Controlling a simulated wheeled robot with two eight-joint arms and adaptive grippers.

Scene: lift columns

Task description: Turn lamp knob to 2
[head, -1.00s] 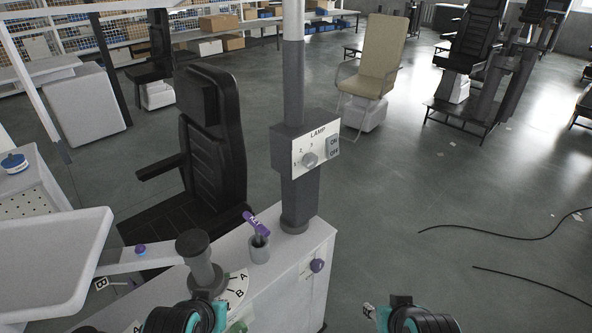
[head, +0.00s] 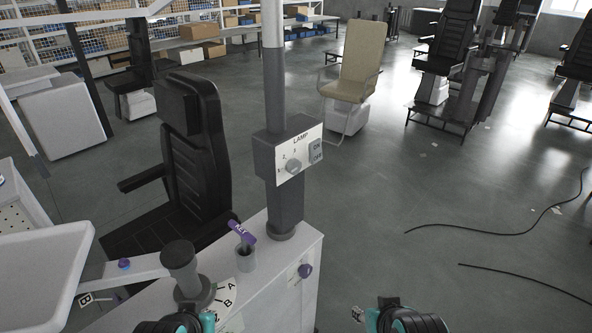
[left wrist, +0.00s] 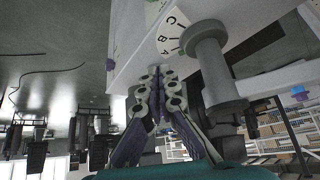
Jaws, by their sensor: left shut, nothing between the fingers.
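The lamp box (head: 271,163) is a dark grey block on an upright column, with a white panel marked LAMP (head: 301,141). A round grey knob (head: 293,166) sits on the panel, with small figures, including 2 and 3, around its upper left. I cannot tell which figure it points at. A grey ON/OFF switch (head: 316,152) is right of it. My left gripper is low at the bottom of the head view; its fingers (left wrist: 164,74) are together and empty in the left wrist view. My right gripper (head: 358,314) is at the bottom, right of the cabinet, far below the knob, its fingers too small to judge.
A grey joystick (head: 182,268) stands on the white cabinet by a lettered dial (head: 224,294), near my left gripper. A black chair (head: 190,150) is left. Floor right of the cabinet is mostly open, with cables (head: 510,233).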

